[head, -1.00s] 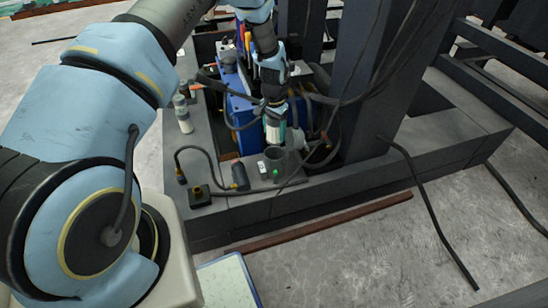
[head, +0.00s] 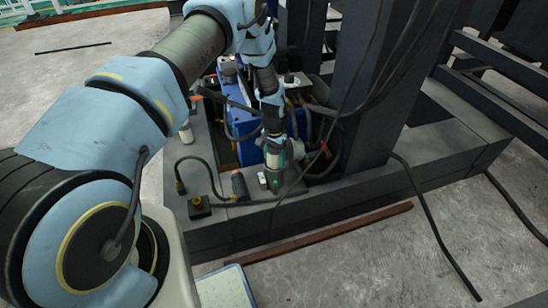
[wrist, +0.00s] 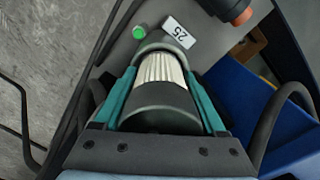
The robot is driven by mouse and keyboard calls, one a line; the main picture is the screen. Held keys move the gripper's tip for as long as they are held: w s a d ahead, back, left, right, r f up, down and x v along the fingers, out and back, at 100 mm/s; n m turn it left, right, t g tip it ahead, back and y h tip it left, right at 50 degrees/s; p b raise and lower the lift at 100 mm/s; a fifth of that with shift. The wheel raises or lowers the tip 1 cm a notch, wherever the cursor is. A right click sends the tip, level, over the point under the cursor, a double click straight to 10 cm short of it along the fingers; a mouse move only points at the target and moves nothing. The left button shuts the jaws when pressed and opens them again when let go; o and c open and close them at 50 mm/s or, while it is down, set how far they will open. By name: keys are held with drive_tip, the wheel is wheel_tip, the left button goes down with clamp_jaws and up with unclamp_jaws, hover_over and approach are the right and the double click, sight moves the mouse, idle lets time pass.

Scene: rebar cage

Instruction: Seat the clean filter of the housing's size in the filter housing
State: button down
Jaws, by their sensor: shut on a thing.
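My gripper (head: 273,140) is shut on a filter (head: 272,158) with white pleats and a dark end cap. In the wrist view, the teal fingers (wrist: 161,85) lie along both sides of the filter (wrist: 160,72). The grey round filter housing (wrist: 158,46) shows at the filter's far end, in line with it. In the head view, the filter is upright over the housing (head: 287,173), its lower end at the housing's mouth. I cannot tell how deep it sits. A white label reading 25 (wrist: 178,33) and a green button (wrist: 139,32) are beside the housing.
A blue unit (head: 247,150) stands behind the filter. Cables and hoses (head: 322,160) hang close on the right. A large dark column (head: 372,100) rises at right.

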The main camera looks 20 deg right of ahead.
drive_tip(key=shift+f+b, duration=0.3)
drive_tip(key=shift+f, duration=0.15)
drive_tip(key=shift+c, duration=1)
unclamp_jaws()
drive_tip(key=shift+o, duration=1)
drive_tip(key=shift+r, duration=0.15)
wheel_tip(320, 180, up, 13)
